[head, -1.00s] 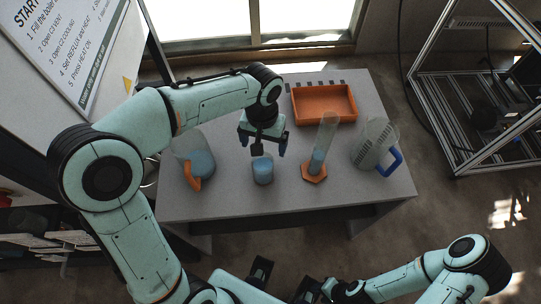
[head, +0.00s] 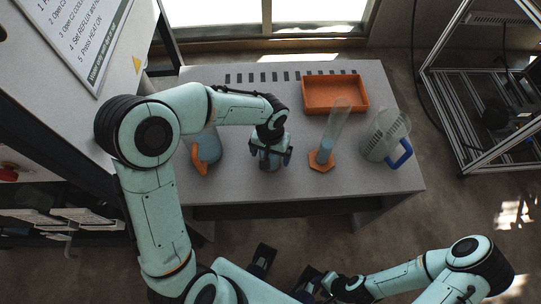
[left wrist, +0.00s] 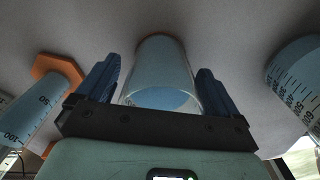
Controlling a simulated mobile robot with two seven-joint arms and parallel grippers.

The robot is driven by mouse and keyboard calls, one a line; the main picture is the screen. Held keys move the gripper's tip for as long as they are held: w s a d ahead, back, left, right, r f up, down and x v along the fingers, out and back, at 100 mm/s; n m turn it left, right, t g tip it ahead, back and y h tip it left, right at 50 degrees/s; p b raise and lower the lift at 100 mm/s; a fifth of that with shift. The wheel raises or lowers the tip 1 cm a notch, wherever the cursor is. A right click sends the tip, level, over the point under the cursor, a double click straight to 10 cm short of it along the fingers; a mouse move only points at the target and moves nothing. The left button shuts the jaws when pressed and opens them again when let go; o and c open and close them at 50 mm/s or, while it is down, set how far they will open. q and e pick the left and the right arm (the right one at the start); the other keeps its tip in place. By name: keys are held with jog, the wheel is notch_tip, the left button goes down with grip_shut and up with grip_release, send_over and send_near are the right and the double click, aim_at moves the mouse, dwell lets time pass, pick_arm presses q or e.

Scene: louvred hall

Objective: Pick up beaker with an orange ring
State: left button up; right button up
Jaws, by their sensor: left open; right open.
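The beaker with an orange ring (left wrist: 158,75) is a clear vessel with blue contents. In the left wrist view it stands between the two blue fingers of my open left gripper (left wrist: 157,90), and a bit of orange shows at its far end. In the head view my left gripper (head: 272,153) is over the beaker (head: 268,166) and hides most of it. I cannot tell if the fingers touch the glass. My right gripper (head: 313,284) is open and empty, low in the head view, away from the table.
On the grey table (head: 230,185) a jug with an orange handle (head: 203,152) stands left of the beaker. A measuring cylinder on an orange base (head: 321,161) stands close on its right. Beyond are a blue-handled jug (head: 385,138) and an orange tray (head: 335,92).

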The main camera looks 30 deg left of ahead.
pick_arm(q)
jog(key=c, duration=1.2)
jog(key=shift+c, duration=0.2)
jog(key=shift+r, duration=0.1)
